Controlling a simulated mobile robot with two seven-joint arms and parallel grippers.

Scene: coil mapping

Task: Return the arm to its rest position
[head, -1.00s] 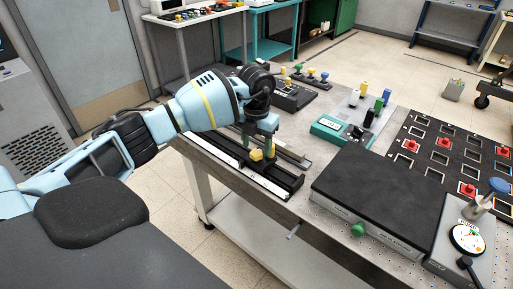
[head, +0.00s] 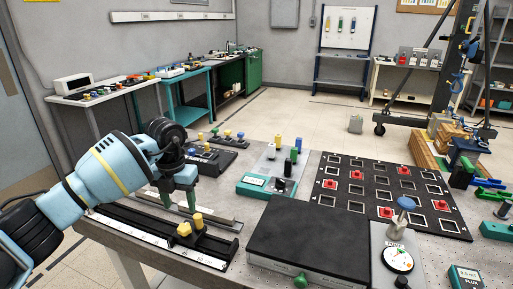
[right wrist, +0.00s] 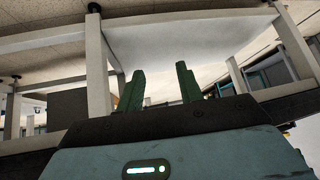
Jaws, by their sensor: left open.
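My left arm comes in from the left in the head view. Its gripper (head: 179,202) has green fingers that point down, apart and empty. They are over the black rail fixture (head: 140,232), just left of and behind two yellow pieces (head: 190,224) standing on it. Whether the fingertips touch the fixture is hard to tell. In the right wrist view, my right gripper (right wrist: 160,88) has its two green fingers spread with nothing between them. The right arm does not show in the head view.
The worktable holds a black flat-topped box (head: 315,238), a black panel with square cells and red pieces (head: 388,190), a teal meter (head: 262,186) and a dial unit (head: 398,258). Open floor (head: 310,122) lies behind. In the right wrist view, a table underside and legs (right wrist: 97,70) are close.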

